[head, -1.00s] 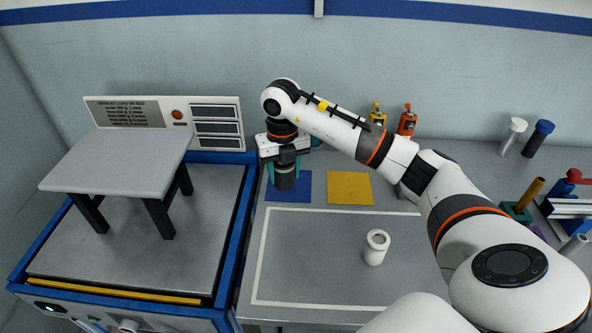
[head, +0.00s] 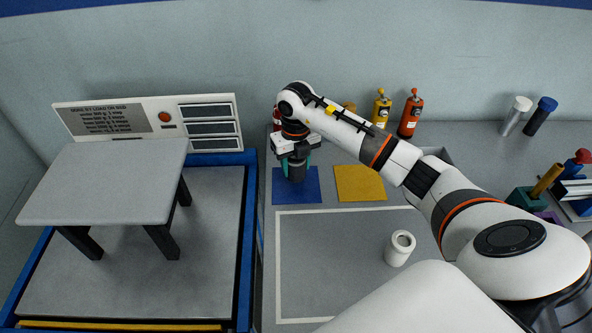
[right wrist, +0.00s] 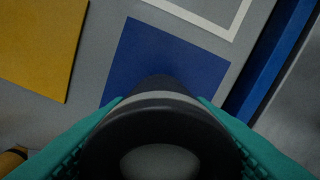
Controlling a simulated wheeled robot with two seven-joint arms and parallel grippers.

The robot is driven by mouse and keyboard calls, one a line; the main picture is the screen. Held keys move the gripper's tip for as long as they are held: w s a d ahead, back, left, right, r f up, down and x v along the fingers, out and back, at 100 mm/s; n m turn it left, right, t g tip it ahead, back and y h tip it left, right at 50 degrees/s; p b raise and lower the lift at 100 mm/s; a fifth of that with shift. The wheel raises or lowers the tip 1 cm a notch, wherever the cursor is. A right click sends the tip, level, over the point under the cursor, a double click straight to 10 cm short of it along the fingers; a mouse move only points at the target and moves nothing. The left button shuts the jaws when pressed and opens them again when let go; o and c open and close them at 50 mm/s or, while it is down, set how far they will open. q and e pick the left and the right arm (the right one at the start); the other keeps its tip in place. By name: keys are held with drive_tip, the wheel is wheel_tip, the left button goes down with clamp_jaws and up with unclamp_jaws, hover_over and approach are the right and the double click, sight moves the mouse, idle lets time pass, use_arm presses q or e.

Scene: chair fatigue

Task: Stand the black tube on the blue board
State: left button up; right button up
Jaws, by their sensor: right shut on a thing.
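The black tube (head: 297,171) is upright in my right gripper (head: 296,160), with the gripper's teal fingers on either side of it. Its lower end shows against the blue board (head: 310,191), which lies flat on the bench. I cannot tell whether the tube touches the board. In the right wrist view the tube's dark rim and pale band (right wrist: 160,105) fill the space between the teal fingers (right wrist: 160,135), with the blue board (right wrist: 180,60) beyond. My left gripper is not in view.
A yellow board (head: 359,184) lies right of the blue one. A white cup-like tube (head: 399,248) stands in the white-outlined area. Yellow (head: 381,110) and orange (head: 410,117) bottles stand behind. A blue-edged machine bed (head: 250,220) with a small table (head: 105,180) is at the left.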

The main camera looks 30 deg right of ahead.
sight(296, 172)
wheel_tip(296, 172, down, 2)
drive_tip(key=shift+f, duration=0.25)
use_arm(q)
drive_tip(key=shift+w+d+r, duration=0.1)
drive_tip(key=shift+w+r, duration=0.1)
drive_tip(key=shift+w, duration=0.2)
use_arm(e)
drive_tip(key=shift+f, duration=0.25)
drive_tip(key=shift+f, duration=0.1)
drive_tip(key=o, duration=1)
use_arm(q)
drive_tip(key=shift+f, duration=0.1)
use_arm(e)
drive_tip(key=shift+r, duration=0.25)
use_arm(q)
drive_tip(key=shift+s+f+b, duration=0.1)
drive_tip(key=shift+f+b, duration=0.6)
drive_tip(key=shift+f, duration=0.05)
use_arm(e)
wheel_tip(296, 172, up, 12)
drive_tip(key=shift+f, duration=0.15)
